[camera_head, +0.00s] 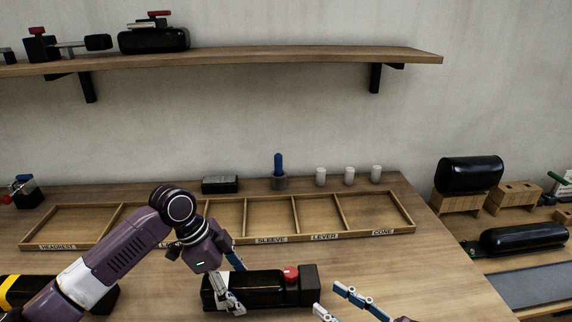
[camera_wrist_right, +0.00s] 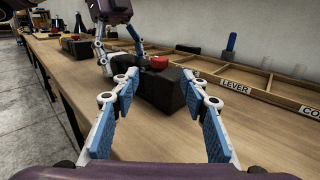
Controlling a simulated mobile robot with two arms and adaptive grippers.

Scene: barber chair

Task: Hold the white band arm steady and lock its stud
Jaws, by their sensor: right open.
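A black padded arm with a red knob (camera_head: 291,273) and a dark end block (camera_head: 309,284) lies on the bench; no white band shows on it, and my left gripper covers part of it. My left gripper (camera_head: 236,281) straddles its body, one finger behind and one in front; whether the fingers press on it is unclear. The right wrist view also shows the red knob (camera_wrist_right: 159,63) and the dark end block (camera_wrist_right: 160,90). My right gripper (camera_head: 329,299) is open and empty, just right of the end block. In the right wrist view its fingers (camera_wrist_right: 160,84) point toward that block.
A divided wooden tray (camera_head: 366,237) with labelled compartments lies behind the arm. A yellow-banded black part (camera_head: 8,293) lies at left. A blue-handled tool (camera_head: 278,166), white cups (camera_head: 349,176) and a black box (camera_head: 220,184) stand at the back. Bench at front right is clear.

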